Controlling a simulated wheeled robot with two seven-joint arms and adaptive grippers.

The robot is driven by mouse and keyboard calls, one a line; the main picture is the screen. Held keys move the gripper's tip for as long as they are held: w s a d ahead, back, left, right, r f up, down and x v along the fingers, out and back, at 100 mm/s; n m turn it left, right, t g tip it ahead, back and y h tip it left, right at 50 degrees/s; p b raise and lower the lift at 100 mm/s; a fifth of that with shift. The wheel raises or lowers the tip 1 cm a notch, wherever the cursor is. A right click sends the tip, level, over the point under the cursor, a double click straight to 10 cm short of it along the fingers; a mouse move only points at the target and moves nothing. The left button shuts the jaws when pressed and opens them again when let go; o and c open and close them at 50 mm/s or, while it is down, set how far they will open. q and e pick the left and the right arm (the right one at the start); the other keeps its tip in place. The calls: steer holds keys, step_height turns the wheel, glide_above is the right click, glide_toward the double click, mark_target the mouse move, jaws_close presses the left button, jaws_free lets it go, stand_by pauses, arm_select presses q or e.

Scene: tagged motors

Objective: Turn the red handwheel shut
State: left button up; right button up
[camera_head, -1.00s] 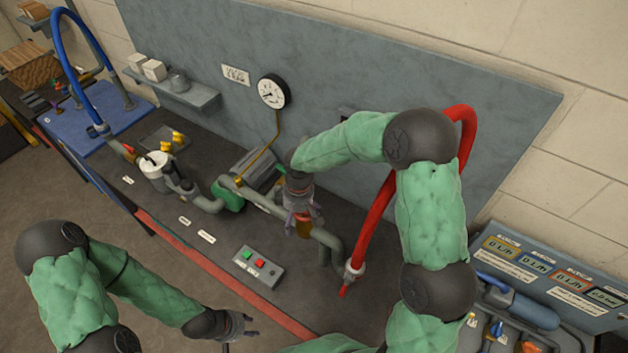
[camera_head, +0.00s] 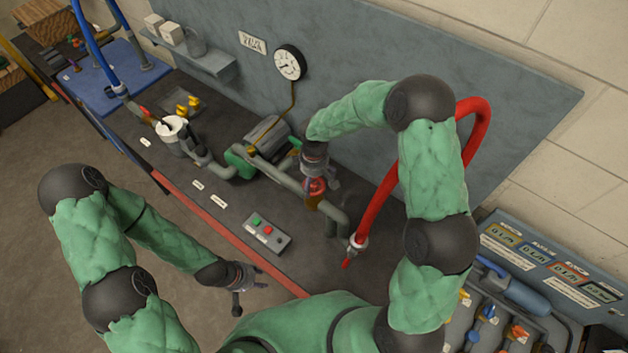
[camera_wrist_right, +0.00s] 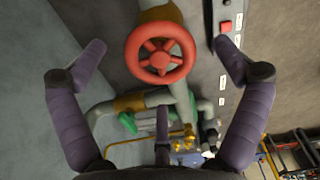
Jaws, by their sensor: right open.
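The red handwheel (camera_wrist_right: 160,53) sits on a grey-green pipe and faces the camera in the right wrist view, between and beyond my open fingers. In the head view only part of the handwheel (camera_head: 316,186) shows under my right gripper (camera_head: 320,184), which points down over it from above.
A control box (camera_head: 266,234) with green and red buttons lies on the bench in front of the pipe. A red hose (camera_head: 382,202) arches up at the right. A green pump (camera_head: 240,158) and a gauge (camera_head: 289,63) are behind and left.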

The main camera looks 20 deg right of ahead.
steer(key=shift+f, duration=0.75)
steer(key=c, duration=1.1)
steer(key=shift+f+m+b, duration=0.1)
steer(key=shift+m+b, duration=0.4)
steer(key=shift+b, duration=0.15)
steer(key=shift+c, duration=0.2)
steer(key=m+b, duration=0.5)
steer(key=b, duration=0.1)
steer(key=shift+f+m+b, duration=0.1)
steer(key=shift+m+b, duration=0.2)
steer(key=shift+m, duration=0.1)
steer(key=m+b, duration=0.2)
steer(key=m, duration=0.1)
steer(key=shift+m+b, duration=0.9)
steer(key=shift+m, duration=0.2)
